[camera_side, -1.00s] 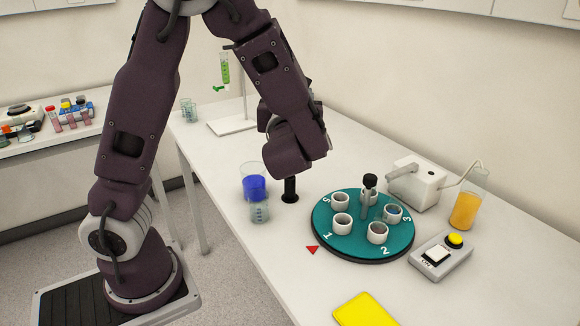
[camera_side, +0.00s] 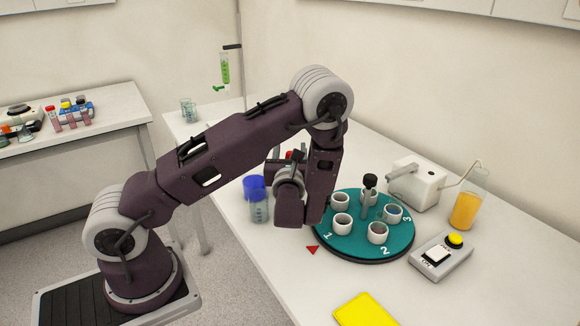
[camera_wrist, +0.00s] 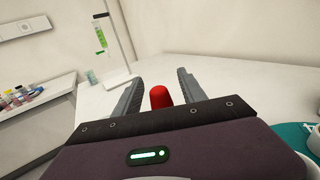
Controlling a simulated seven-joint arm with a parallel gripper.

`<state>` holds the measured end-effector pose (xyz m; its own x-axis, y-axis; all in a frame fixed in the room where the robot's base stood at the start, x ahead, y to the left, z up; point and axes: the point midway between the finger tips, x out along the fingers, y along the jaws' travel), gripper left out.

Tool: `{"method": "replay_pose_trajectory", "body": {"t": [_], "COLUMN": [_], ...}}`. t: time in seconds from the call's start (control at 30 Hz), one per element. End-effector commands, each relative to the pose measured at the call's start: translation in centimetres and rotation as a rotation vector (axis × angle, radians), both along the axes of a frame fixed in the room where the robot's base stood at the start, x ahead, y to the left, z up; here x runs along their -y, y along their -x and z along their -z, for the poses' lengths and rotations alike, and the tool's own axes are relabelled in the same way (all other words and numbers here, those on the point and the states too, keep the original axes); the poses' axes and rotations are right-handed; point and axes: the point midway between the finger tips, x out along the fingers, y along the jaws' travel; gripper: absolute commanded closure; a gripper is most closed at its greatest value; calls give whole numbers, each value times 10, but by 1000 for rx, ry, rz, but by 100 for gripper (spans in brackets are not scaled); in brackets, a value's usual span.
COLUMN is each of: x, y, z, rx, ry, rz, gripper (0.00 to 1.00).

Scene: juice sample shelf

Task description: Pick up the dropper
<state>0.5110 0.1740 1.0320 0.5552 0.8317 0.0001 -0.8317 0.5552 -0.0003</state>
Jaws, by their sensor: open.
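The dropper shows as a red rounded bulb (camera_wrist: 159,97) in the wrist view, standing between the two grey fingers of my gripper (camera_wrist: 160,77). My gripper is open, with a gap on each side of the bulb. In the side view a small red part of the dropper (camera_side: 289,154) shows behind my wrist. The lower part of the dropper and whatever holds it are hidden there by my arm.
A blue-filled beaker (camera_side: 254,184) and a small beaker (camera_side: 260,210) stand left of my wrist. The teal turntable (camera_side: 330,246) with several white cups is close on the right. A control box (camera_side: 441,257) and yellow pad (camera_side: 364,310) lie nearer the front.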

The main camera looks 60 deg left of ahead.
Motion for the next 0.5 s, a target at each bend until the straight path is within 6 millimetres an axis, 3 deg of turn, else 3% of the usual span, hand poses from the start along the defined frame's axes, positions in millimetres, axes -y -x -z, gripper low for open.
{"method": "replay_pose_trajectory", "body": {"t": [0.17,0.37,0.5], "x": [0,0,0], "y": [0,0,0], "z": [0,0,0], "rx": [0,0,0], "ry": [0,0,0], "rz": [0,0,0], "gripper": [53,92,92]}}
